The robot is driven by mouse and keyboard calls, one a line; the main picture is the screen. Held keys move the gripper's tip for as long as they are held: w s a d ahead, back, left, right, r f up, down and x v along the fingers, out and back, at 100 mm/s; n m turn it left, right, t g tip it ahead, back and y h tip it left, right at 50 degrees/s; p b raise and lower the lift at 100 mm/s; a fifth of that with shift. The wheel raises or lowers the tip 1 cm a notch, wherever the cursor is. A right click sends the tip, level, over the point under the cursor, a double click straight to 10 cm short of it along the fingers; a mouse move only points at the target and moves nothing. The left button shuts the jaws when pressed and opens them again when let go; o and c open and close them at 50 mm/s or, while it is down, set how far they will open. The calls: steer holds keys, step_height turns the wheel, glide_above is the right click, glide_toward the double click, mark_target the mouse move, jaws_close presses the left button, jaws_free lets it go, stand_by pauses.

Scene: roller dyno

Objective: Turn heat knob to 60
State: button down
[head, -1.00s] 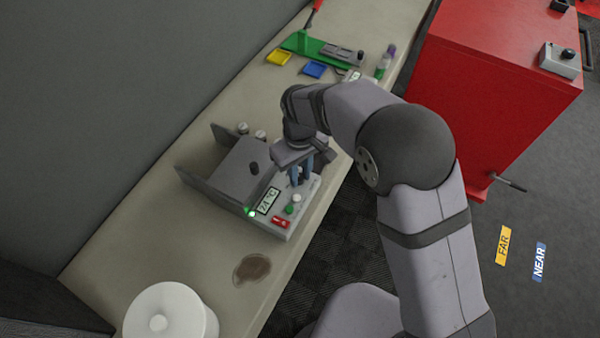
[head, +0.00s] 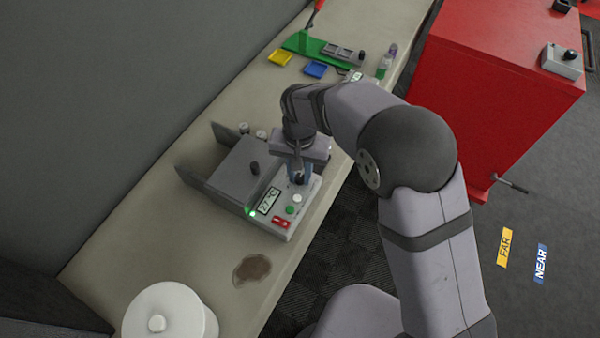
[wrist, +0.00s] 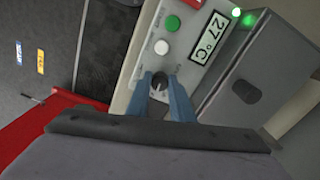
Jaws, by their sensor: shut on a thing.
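The heat knob (wrist: 158,82) is a small dark dial on the light grey control panel (wrist: 187,79) of the heater unit. My gripper (wrist: 163,85) points down at the panel, and its two blue fingers are shut on the knob from both sides. The knob's scale marks are too small to read.
On the panel beside the knob are a white button (wrist: 161,47), a green button (wrist: 172,23) and a red switch (head: 281,222). A grey lidded box (head: 244,168) adjoins the panel. A brown stain (head: 252,268) and a white round container (head: 170,312) are nearer on the bench.

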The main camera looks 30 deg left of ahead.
mark_target(300, 177)
steer(key=shift+w+a+r+m, duration=0.1)
steer(key=shift+m, duration=0.3)
steer(key=c, duration=1.6)
jaws_free()
steer(key=shift+o, duration=0.2)
steer(key=shift+r+b, duration=1.2)
steer(key=shift+r, duration=2.45)
